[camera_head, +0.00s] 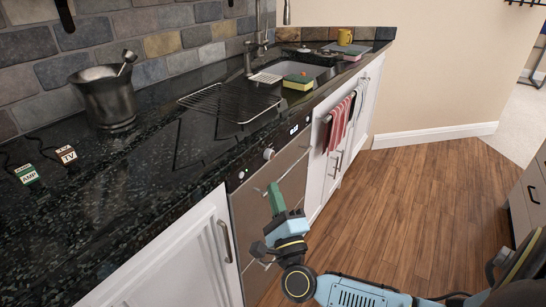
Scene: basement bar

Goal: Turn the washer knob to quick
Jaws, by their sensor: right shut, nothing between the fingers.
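The washer (258,207) is a steel-fronted unit built in under the dark counter. A small round pale knob (268,154) sits on its upper front strip, with a small dark display (294,130) to its right. The knob's markings are too small to read. My right gripper (273,186), with green fingers, is shut and empty in front of the washer door. Its tips appear just below the knob in the picture and apart from it. My left gripper is not in view.
White cabinets (178,262) flank the washer, and red and grey towels (337,124) hang to its right. The counter holds a metal mortar (107,101), a wire rack (230,101), labelled tags and a sponge (298,81). The wooden floor (420,190) is clear.

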